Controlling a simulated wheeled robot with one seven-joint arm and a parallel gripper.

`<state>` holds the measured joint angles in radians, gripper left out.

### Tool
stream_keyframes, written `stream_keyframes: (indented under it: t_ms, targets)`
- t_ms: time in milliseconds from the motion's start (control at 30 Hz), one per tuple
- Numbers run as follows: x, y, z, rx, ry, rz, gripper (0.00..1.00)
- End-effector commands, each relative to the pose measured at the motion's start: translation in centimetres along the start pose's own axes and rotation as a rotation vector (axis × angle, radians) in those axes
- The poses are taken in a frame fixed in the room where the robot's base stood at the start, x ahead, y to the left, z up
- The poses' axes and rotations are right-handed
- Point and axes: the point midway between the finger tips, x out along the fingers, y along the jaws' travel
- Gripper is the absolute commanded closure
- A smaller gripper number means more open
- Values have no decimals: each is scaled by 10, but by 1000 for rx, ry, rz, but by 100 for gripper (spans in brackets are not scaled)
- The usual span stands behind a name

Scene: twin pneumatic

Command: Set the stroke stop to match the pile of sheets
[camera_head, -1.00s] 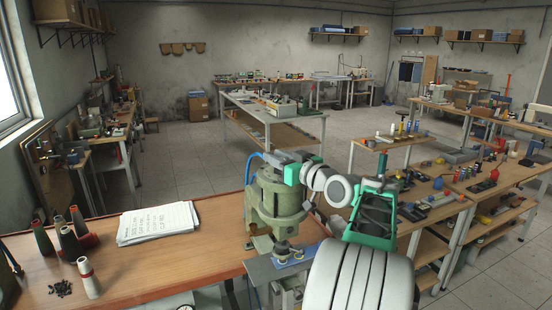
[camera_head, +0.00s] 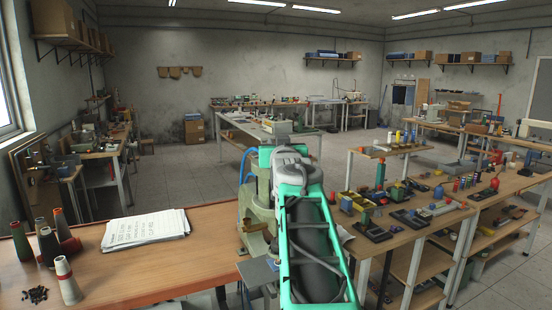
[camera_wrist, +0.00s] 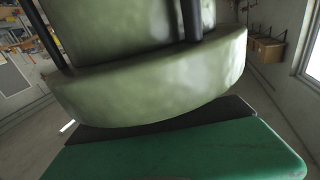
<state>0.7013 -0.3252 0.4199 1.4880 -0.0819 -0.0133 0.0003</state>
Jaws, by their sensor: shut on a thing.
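The pale green machine (camera_head: 252,222) stands at the right end of the wooden bench, largely hidden behind my arm in the head view. Its rounded green body (camera_wrist: 150,85) fills much of the wrist view, with dark rods beside it. My gripper (camera_wrist: 175,140) shows as a green part with a dark edge at the bottom of the wrist view, close against the machine. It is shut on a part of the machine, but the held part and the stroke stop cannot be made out. A pile of white sheets with writing (camera_head: 145,229) lies on the bench left of the machine.
Several thread cones (camera_head: 65,280) and small black pieces (camera_head: 35,294) stand or lie at the bench's left end. A shelf table with parts (camera_head: 420,235) stands to the right.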

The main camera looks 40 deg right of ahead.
Motion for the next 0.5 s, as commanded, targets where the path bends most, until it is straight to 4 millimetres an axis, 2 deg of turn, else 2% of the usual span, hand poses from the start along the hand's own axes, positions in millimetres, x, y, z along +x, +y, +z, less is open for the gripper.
stream_keyframes:
  t_ms: [500]
  targets:
    - [0, 3, 0, -1, -1, 103, 100]
